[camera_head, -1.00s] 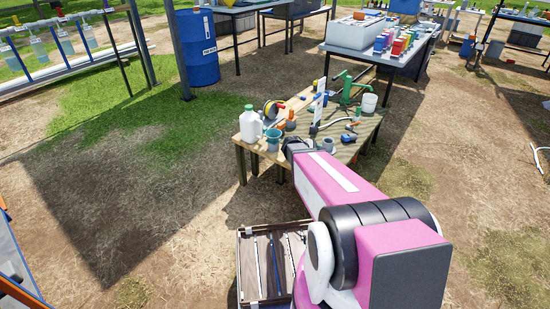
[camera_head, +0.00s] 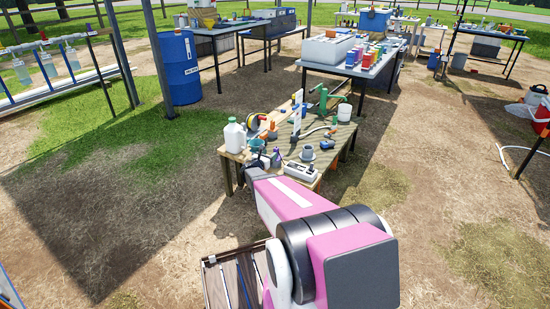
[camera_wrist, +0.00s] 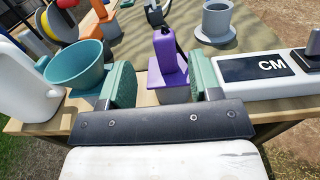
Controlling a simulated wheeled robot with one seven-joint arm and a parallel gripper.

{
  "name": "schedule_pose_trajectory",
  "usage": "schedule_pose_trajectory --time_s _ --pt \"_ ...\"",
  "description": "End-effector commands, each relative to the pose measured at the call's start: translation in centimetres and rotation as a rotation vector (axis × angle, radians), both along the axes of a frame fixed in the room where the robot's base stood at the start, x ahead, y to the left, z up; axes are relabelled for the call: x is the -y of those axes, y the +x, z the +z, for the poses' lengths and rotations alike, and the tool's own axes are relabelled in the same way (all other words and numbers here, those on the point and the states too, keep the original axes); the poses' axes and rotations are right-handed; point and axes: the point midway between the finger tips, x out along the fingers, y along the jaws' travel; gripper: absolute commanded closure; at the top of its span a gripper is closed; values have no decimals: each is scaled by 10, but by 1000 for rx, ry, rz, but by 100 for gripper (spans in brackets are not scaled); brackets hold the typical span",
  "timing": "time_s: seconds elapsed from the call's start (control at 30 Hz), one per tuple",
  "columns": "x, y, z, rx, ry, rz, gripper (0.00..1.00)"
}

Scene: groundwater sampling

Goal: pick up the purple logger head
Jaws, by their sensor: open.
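The purple logger head (camera_wrist: 168,58) stands upright on the near edge of the wooden table, with a grey lower part (camera_wrist: 172,90) and a dark piece on top. My gripper (camera_wrist: 160,66) is open, with one green-padded finger on each side of the logger head in the wrist view. The logger head appears a little beyond the fingertips; I cannot tell whether either finger touches it. In the head view the logger head (camera_head: 276,156) is small, just beyond the end of my arm.
A teal cup (camera_wrist: 75,66) and a white jug (camera_wrist: 22,85) stand close on the left. A grey cup-shaped piece (camera_wrist: 216,22) stands behind. The table's front edge (camera_wrist: 30,126) is under my gripper.

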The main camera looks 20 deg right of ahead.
Motion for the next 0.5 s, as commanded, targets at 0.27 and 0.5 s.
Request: schedule_pose_trajectory --time_s 0.27,0.5 --pt "17 12 0 1 2 -1 43" --pt "45 31 0 1 2 -2 43"
